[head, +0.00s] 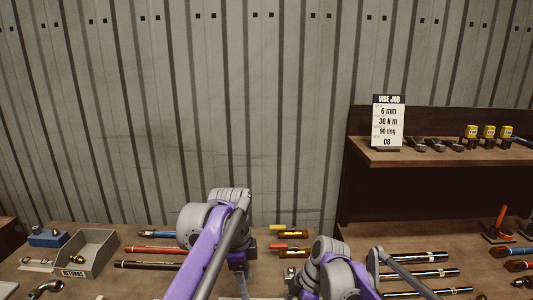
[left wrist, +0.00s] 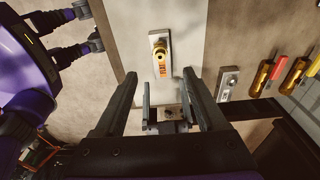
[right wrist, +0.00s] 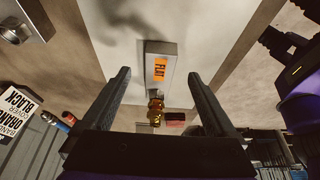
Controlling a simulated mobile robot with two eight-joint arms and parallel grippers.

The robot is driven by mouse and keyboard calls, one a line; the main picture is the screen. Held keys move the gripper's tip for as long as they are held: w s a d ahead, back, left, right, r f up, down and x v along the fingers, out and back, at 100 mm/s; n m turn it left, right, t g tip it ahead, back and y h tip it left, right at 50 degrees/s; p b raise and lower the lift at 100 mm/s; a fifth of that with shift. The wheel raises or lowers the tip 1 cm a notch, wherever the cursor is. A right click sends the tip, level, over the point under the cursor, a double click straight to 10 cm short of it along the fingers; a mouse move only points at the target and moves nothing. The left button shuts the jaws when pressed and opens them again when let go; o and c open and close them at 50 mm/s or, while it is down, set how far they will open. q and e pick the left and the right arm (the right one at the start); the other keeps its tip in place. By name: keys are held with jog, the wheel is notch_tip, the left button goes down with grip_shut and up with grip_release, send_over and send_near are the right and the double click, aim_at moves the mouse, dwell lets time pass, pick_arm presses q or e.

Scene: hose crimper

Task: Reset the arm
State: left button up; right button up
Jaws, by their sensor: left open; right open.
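My left arm, purple and grey, stands at the centre of the head view and my right arm is at its lower right. My left gripper (left wrist: 163,78) is open and empty in the left wrist view. Beyond its fingers a small plate with a brass fitting (left wrist: 161,62) lies on a pale surface. My right gripper (right wrist: 158,75) is open and empty in the right wrist view. A grey block with an orange label (right wrist: 160,68) and a brass piece (right wrist: 156,110) show between its fingers. Whether either gripper touches anything is not clear. The right fingertips are hidden in the head view.
A grey returns tray (head: 98,262) and several hoses (head: 152,250) lie at the left of the bench. A shelf (head: 440,152) at the right bears a job sign (head: 388,122) and tools. More hoses (head: 425,273) lie at lower right.

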jog(key=v, duration=0.7)
pick_arm(q)
jog(key=s+a+f+n+t, duration=0.1)
jog(key=s+a+f+n, duration=0.3)
jog(key=s, duration=0.4)
jog(key=s+a+f+n+t+y, duration=0.1)
jog(key=s+a+f+n+t, duration=0.1)
jog(key=s+a+f+n, duration=0.2)
jog(key=s+a+f+n+t, duration=0.2)
jog(key=s+a+f+n, duration=0.2)
jog(key=s+f+n, duration=0.3)
jog(key=s+n, duration=0.3)
jog(key=s, duration=0.3)
jog(key=shift+a+f, duration=0.25)
jog(key=shift+a, duration=0.05)
pick_arm(e)
jog(key=s+d+f+m+t+h, duration=0.1)
jog(key=s+d+f+m, duration=0.2)
jog(key=s+m, duration=0.3)
jog(key=s+d+f+m+t+h, duration=0.2)
jog(key=s+m, duration=0.4)
jog(key=s, duration=0.4)
jog(key=s+d+f+m+t+h, duration=0.1)
jog(key=s+d+f+m, duration=0.3)
jog(key=s, duration=0.5)
jog(key=shift+f+m+t, duration=0.6)
jog(key=shift+m+t, duration=0.1)
jog(key=shift+m, duration=0.4)
